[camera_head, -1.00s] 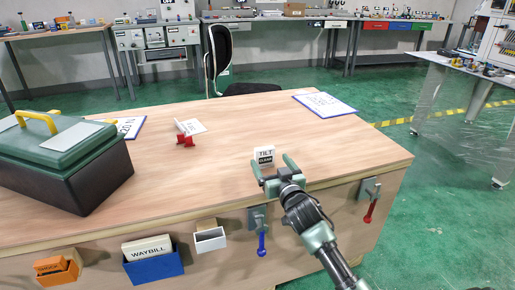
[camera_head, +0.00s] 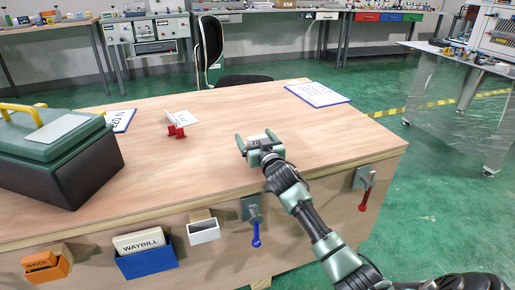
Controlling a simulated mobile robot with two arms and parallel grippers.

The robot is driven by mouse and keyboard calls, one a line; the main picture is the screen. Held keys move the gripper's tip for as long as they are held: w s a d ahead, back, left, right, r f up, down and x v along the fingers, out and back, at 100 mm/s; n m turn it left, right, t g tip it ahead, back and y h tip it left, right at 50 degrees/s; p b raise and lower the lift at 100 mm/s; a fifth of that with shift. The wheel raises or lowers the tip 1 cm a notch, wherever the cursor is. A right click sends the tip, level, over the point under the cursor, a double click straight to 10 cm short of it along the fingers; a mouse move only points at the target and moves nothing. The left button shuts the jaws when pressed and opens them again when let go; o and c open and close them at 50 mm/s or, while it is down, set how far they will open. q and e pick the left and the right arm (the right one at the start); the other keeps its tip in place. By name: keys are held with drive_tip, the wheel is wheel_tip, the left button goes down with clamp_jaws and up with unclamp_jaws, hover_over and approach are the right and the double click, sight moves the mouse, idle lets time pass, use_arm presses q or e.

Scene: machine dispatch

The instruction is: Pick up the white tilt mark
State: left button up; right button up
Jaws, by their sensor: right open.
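The white tilt mark (camera_head: 258,137) stands on the wooden table (camera_head: 330,138) near its front edge. Only its top part shows, and its printed face is hidden behind my gripper. My right gripper (camera_head: 254,136) is open, with one finger on each side of the mark. I cannot tell whether the fingers touch it. My left gripper is not in view.
A dark green toolbox (camera_head: 85,165) with a yellow handle stands at the table's left. A red clip holding a white card (camera_head: 184,119) and a clipboard (camera_head: 318,94) lie farther back. A blue WAYBILL bin (camera_head: 148,263) hangs on the table's front.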

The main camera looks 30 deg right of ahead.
drive_tip(key=c, duration=1.4)
drive_tip(key=shift+c, duration=0.2)
